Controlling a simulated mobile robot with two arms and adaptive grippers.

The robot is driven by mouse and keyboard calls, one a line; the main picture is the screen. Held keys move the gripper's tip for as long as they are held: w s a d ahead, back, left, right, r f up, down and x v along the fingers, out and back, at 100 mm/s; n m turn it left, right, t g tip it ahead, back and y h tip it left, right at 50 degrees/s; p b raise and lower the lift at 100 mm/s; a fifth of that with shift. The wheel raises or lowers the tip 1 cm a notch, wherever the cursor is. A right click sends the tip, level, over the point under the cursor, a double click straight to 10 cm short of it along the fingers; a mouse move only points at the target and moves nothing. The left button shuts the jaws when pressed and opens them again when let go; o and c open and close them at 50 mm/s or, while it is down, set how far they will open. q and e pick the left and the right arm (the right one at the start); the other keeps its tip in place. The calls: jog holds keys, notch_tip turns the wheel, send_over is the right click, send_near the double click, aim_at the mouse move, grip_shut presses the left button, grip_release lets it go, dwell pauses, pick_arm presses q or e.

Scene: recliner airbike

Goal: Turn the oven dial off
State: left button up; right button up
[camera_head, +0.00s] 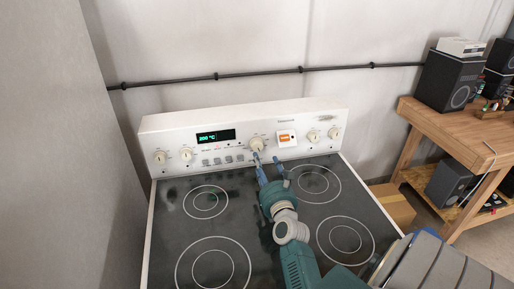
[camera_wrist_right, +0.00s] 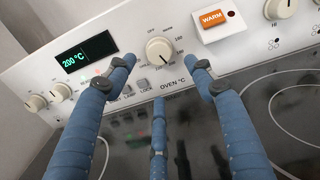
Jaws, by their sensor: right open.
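The oven dial (camera_head: 257,144) is a round cream knob at the middle of the stove's back panel (camera_head: 300,116). In the right wrist view the oven dial (camera_wrist_right: 159,50) has markings around it, with "OFF" at its upper left and "OVEN °C" below. The display (camera_wrist_right: 87,52) reads 200 °C. My right gripper (camera_head: 266,160) is over the cooktop just below the dial. In the wrist view its blue fingers (camera_wrist_right: 163,78) are spread apart, with nothing between them, on either side below the dial. My left gripper is not in view.
The black glass cooktop (camera_head: 166,240) with ring burners lies below the panel. More knobs (camera_head: 186,154) sit left and right of the dial, and an orange WARM switch (camera_head: 286,137) is right of it. A wooden bench (camera_head: 455,118) with speakers stands at the right.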

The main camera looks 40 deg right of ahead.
aim_at(258, 149)
jog(key=b+x, duration=0.1)
jog(key=x, duration=0.4)
jog(key=shift+d+b, duration=0.1)
jog(key=shift+b, duration=0.25)
jog(key=b+x, duration=0.1)
jog(key=x, duration=0.2)
jog(key=shift+w+f, duration=0.15)
jog(key=shift+w, duration=0.05)
jog(key=shift+w+d, duration=0.15)
jog(key=shift+c, duration=1)
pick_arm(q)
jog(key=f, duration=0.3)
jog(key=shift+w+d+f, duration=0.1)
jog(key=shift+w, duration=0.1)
pick_arm(e)
jog(key=c, duration=0.9)
